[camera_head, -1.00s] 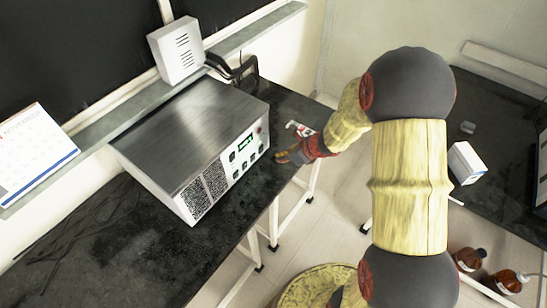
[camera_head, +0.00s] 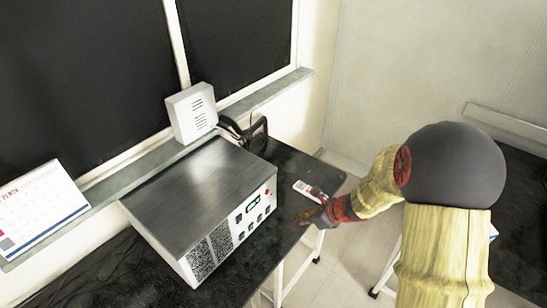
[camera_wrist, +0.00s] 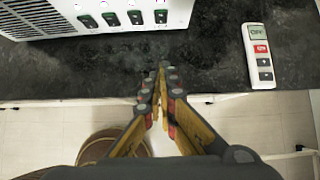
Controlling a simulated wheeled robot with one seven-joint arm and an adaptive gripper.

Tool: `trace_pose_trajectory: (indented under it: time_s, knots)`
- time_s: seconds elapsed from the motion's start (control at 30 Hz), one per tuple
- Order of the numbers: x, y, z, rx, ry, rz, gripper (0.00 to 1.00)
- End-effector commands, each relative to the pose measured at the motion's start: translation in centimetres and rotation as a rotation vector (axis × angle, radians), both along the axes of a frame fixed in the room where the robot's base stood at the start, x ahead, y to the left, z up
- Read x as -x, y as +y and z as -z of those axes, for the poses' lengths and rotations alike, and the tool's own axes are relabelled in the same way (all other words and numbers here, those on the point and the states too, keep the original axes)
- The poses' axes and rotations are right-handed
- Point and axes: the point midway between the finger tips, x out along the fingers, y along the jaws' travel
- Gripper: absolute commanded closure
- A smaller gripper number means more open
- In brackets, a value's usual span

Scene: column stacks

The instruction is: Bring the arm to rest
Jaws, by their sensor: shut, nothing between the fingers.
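My gripper (camera_head: 306,215) is at the end of my yellow and black arm, at the front edge of the black bench, beside the front right corner of a metal instrument. In the wrist view my gripper (camera_wrist: 161,72) is shut and empty, its fingertips together in front of the dark bench top. A white remote with a small display and a red button (camera_wrist: 259,55) lies on the bench to the right of the fingers; it also shows in the head view (camera_head: 308,190), just beyond the gripper.
The metal instrument (camera_head: 200,190) fills much of the bench (camera_head: 283,158). A white vented box (camera_head: 190,113) and a calendar (camera_head: 40,208) stand on the ledge along the window. Open floor (camera_head: 345,262) lies right of the bench, with another dark surface (camera_head: 525,185) at far right.

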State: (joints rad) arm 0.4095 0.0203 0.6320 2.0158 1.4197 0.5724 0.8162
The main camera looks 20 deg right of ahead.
Motion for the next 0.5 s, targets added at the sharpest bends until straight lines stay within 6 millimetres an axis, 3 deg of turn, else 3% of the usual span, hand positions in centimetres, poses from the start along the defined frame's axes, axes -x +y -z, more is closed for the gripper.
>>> trace_pose_trajectory:
  time_s: [0.17,0.27,0.37,0.5]
  knots:
    - [0.0,0.0,0.0,0.012,-0.010,-0.021,1.00]
    - [0.5,0.7,0.0,0.046,-0.037,-0.123,1.00]
    - [3.4,2.3,0.7,0.103,-0.053,-0.343,1.00]
    - [7.3,3.9,-1.4,0.224,-0.124,-0.708,1.00]
